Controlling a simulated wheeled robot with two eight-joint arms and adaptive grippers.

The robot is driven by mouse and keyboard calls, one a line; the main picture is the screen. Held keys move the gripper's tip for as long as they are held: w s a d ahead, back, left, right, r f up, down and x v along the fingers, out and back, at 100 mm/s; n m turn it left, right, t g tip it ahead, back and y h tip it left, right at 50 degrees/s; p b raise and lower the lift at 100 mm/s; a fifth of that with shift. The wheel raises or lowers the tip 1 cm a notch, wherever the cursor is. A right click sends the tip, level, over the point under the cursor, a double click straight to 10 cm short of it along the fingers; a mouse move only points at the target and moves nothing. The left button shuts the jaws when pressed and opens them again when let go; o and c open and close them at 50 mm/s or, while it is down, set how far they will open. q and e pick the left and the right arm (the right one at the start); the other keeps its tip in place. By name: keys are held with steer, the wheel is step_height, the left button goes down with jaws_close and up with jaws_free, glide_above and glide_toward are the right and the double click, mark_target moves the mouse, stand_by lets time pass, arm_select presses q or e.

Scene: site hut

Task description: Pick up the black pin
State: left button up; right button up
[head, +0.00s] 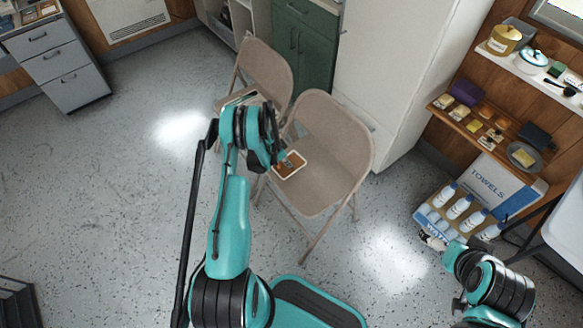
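I cannot make out the black pin in the head view; it may be hidden by my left arm or too small to tell. My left gripper (280,157) is low over the left edge of the front folding chair's seat (322,188), beside a brown-orange flat item (290,165) lying there. Its fingertips are small, dark and partly hidden by its wrist, so its opening does not show. My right gripper (432,240) is at the lower right, near the pack of water bottles. Its fingers are too small to read.
A second beige folding chair (267,68) stands behind, partly covered by my arm. Wall shelves (490,122) with small goods and a towels box (488,185) are at right. Bottled water (458,207) stands below. A grey drawer cabinet (57,62) is at left.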

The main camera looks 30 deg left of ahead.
arm_select(q)
steer(key=b+x, duration=0.2)
steer(key=x, duration=0.3)
steer(key=shift+w+a+f+b, duration=0.1)
steer(key=shift+w+f+b, duration=0.05)
steer(key=shift+w+b, duration=0.15)
steer(key=c, duration=0.5)
steer(key=shift+o, duration=0.2)
